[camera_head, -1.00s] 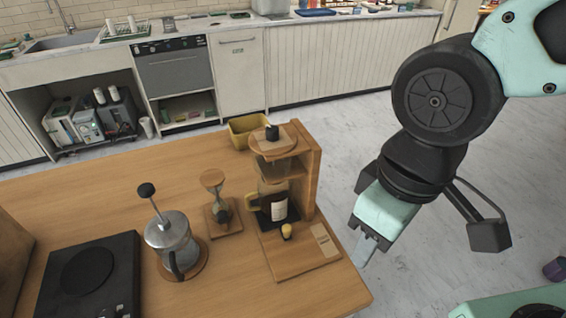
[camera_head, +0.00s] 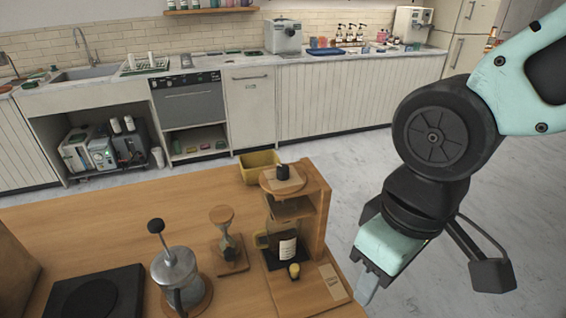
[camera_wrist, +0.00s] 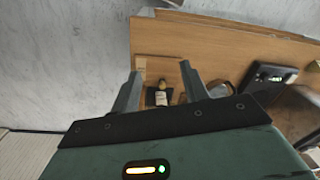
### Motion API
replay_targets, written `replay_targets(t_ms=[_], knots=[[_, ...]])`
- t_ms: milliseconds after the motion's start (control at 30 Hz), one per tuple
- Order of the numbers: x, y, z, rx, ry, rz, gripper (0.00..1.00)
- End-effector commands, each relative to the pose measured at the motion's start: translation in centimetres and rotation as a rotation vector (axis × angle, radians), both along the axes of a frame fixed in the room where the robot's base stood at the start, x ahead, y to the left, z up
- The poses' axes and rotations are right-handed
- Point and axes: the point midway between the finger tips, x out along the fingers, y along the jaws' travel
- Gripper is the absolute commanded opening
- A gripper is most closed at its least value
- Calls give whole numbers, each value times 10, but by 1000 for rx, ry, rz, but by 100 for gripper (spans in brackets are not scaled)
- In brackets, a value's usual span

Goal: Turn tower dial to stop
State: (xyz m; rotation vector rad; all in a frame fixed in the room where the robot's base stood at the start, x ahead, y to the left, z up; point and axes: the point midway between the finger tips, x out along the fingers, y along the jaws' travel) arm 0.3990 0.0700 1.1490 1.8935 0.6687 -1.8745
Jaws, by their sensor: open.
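The wooden tower (camera_head: 317,215) stands near the right end of the wooden counter. I cannot tell for sure which knob is the dial. My gripper (camera_head: 366,294) is to the right of the tower, apart from it, pointing down. In the wrist view my gripper (camera_wrist: 161,70) is open and empty, with the pale label (camera_wrist: 161,98) showing between its fingers, farther off.
A metal press pot (camera_head: 175,268) and an hourglass-shaped piece (camera_head: 228,250) stand left of the tower. A black flat plate (camera_head: 95,297) lies farther left. A yellow bin (camera_head: 260,163) is behind the tower. Open floor (camera_head: 455,230) lies right of the counter.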

Motion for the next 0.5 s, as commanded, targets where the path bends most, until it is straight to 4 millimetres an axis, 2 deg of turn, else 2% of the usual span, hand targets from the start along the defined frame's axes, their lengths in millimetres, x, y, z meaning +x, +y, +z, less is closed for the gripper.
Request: replay_targets(t_ms=[167,300,500], knots=[[48,35,45,24,38,-219,45],[97,61,82,21,71,-453,45],[164,87,130,-10,82,-786,45]])
